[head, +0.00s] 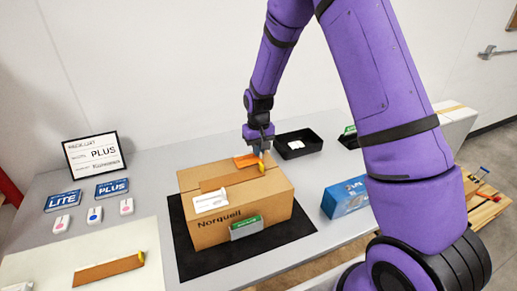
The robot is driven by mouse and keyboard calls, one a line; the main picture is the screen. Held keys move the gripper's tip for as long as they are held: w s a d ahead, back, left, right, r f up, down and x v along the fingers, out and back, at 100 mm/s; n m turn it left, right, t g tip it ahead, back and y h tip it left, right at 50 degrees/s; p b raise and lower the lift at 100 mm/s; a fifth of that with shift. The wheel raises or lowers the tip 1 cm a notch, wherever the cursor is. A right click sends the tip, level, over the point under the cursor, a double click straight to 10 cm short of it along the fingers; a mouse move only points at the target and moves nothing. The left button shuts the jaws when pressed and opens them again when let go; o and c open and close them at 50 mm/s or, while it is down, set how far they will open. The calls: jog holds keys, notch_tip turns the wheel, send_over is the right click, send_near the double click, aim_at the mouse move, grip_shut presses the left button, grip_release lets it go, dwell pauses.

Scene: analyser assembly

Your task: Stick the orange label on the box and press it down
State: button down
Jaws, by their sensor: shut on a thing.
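My gripper (261,151) is over the far right part of the box top, shut on the orange label (244,161). The label looks flat and sits at or just above the top; I cannot tell whether it touches. A brown tape strip (215,183) runs along the top, and a yellow tab (262,168) shows beside the label. The fingertips are small and partly hidden.
A blue box (345,198) stands right, a black tray (297,144) behind. LITE (63,201) and PLUS (112,188) cards lie left.

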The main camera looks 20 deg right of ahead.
jog(key=shift+f, duration=0.1)
dwell(0.3)
jog(key=c, duration=1.2)
grip_release()
jog(key=shift+r, duration=3.5)
jog(key=shift+c, duration=0.4)
